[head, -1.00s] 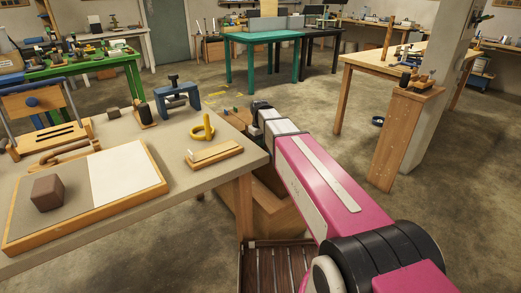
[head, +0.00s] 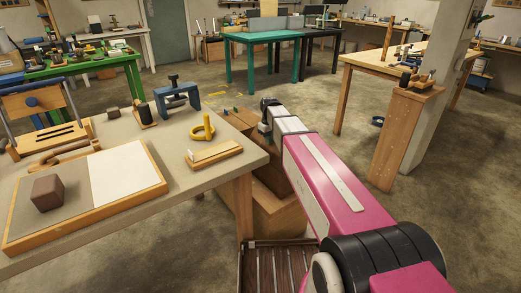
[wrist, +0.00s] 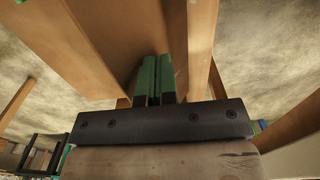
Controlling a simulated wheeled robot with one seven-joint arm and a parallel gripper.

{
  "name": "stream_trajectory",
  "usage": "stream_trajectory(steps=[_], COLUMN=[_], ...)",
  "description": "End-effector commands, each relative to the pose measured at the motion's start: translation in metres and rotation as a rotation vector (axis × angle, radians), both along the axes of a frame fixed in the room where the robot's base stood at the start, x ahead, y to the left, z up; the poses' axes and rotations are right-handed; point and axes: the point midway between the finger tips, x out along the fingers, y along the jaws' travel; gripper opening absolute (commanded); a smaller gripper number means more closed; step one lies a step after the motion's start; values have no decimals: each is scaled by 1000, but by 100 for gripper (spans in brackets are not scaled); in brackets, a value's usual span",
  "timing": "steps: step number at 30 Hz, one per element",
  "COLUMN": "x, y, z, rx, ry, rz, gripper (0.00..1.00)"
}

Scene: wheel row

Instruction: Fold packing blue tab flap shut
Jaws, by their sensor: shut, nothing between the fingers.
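My gripper shows in the wrist view (wrist: 155,72) as two green fingers lying side by side, shut with nothing between them. In the head view its end (head: 266,128) is small and partly hidden by my arm. A brown open-topped box (head: 275,212) stands on the floor beyond the table's right corner, partly covered by my arm. In the wrist view a broad brown panel (wrist: 115,40) fills the space around the fingertips; I cannot tell whether they touch it. I cannot pick out a blue tab on any flap.
A workbench (head: 215,165) at left holds a yellow clamp-like piece (head: 203,128), a blue clamp (head: 177,100) and a framed board (head: 125,180) with a brown block. A wooden post (head: 405,140) stands at right. Open concrete floor lies between.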

Motion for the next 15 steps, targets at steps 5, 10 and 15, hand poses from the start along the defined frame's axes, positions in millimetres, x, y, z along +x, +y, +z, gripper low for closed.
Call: stream_trajectory(steps=[5,10,15], x=[6,11,14], y=[-7,-15,-21], z=[0,0,0], rx=[0,0,0], ry=[0,0,0], rz=[-1,-1,-1], gripper=[0,0,0])
